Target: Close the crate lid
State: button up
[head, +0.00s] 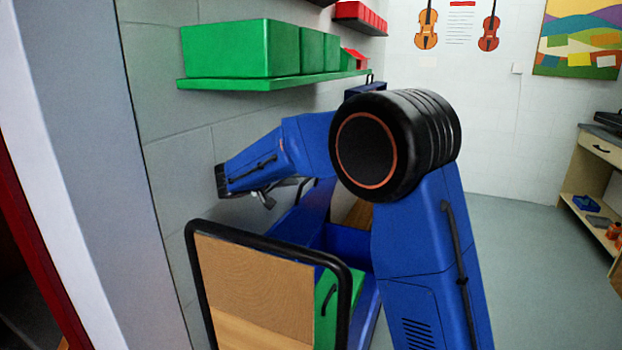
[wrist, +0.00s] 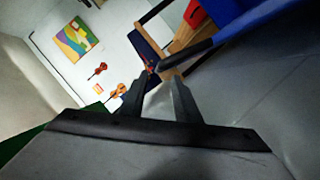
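A blue crate (head: 348,243) stands low behind a framed panel, partly hidden by my arm. A blue slanted panel (head: 305,222), which looks like its raised lid, leans up toward the wall on the left. My gripper (head: 268,199) is just left of the top of this panel; I cannot tell whether they touch. In the wrist view my gripper (wrist: 156,76) shows two dark fingers with a gap between them. A dark bar (wrist: 190,57) ends close to the fingertips. Nothing is clearly held.
A black-framed wooden panel (head: 255,285) stands in front of the crate, with a green piece (head: 326,310) at its right. A green shelf (head: 270,82) with green bins (head: 240,48) hangs above my arm. Open floor (head: 535,265) lies to the right, before a wooden bench (head: 592,170).

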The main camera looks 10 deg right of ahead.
aim_at(311, 177)
jog(key=x, duration=0.8)
jog(key=shift+d+f, duration=0.1)
jog(key=shift+d, duration=0.05)
grip_shut()
